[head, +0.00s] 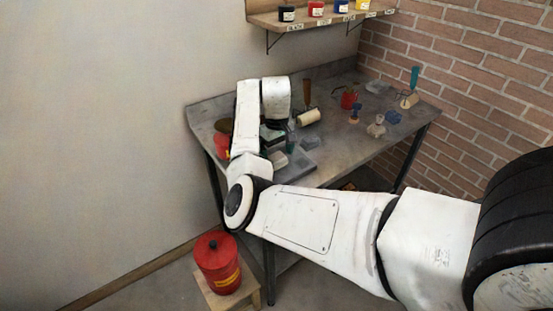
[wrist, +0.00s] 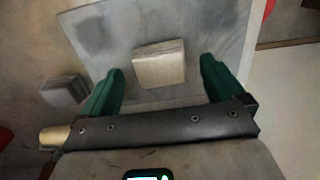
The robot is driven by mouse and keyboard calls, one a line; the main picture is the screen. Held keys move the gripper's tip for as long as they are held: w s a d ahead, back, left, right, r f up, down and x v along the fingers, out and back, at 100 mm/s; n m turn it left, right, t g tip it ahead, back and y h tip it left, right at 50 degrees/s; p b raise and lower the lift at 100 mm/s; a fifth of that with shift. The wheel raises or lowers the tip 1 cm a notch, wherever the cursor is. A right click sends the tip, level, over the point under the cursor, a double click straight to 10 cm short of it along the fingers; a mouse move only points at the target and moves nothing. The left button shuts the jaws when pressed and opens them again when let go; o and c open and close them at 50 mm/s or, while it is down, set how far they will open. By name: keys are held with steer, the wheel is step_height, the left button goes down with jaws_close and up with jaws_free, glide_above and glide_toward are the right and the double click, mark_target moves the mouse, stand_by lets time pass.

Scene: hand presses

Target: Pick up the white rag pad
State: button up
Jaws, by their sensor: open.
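The white rag pad (wrist: 158,63) is a small off-white block lying on a grey slab (wrist: 215,25) in the wrist view. My gripper (wrist: 162,68) is open, with its two green fingers spread left and right of the pad. The pad lies between the fingertips in the picture, with gaps on both sides, nearer the left finger. I cannot tell the height of the fingers above the slab.
A grey block (wrist: 65,91) lies left of the fingers. The bench (head: 345,140) also holds a roller (head: 309,117), a red pot (head: 348,99) and several small items. A red can (head: 218,264) stands on a stool before it. A shelf (head: 330,17) carries ink jars.

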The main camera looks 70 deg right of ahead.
steer(key=shift+f, duration=1.05)
steer(key=c, duration=1.1)
steer(key=shift+r, duration=0.15)
steer(key=shift+c, duration=0.2)
steer(key=shift+r, duration=0.25)
step_height(320, 180, up, 2)
steer(key=shift+b, duration=0.35)
steer(key=s+a+r+p, duration=0.3)
steer(key=s+a+r, duration=0.3)
steer(key=a+r, duration=0.4)
steer(key=a, duration=0.2)
steer(key=shift+a+r, duration=0.15)
steer(key=shift+a, duration=0.2)
